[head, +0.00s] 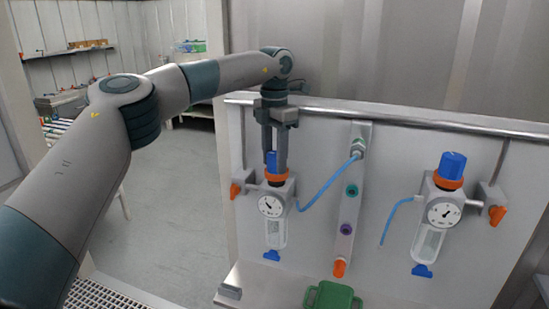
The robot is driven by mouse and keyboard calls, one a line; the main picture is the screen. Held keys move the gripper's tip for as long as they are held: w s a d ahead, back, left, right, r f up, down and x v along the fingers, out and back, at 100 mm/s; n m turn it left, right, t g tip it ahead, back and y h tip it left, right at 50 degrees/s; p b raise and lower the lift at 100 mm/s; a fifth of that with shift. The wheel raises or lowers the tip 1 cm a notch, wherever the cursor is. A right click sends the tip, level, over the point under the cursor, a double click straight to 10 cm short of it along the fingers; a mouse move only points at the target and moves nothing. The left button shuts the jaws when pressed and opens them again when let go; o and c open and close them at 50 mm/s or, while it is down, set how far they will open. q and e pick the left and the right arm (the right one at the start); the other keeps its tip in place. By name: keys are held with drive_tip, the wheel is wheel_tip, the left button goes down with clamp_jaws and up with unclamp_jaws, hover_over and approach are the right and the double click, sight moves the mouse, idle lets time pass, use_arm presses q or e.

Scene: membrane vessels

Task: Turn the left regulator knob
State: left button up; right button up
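The left regulator (272,207) is mounted on the upright grey panel, with a round gauge, a clear bowl and an orange collar. Its blue knob (271,160) on top is partly hidden by my gripper. My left gripper (275,158) points straight down from above, with its dark fingertips at the knob. One finger is seen to the right of the blue. Whether the fingers press on the knob or stand slightly apart from it cannot be told. My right gripper is not in view.
A second regulator with a blue knob (452,166) is at the right of the panel. A vertical manifold strip (352,190) with blue hoses stands between them. A rail (400,118) runs along the panel's top. A green object (333,296) lies below.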

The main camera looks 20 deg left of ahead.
use_arm(q)
drive_tip(key=shift+r+m+p, duration=0.15)
drive_tip(key=shift+m+p, duration=0.45)
drive_tip(key=shift+p, duration=0.05)
drive_tip(key=shift+w+a+m+p, duration=0.1)
drive_tip(key=shift+m+p, duration=0.4)
drive_tip(key=shift+m, duration=0.7)
drive_tip(key=o, duration=1.1)
drive_tip(key=shift+c, duration=0.2)
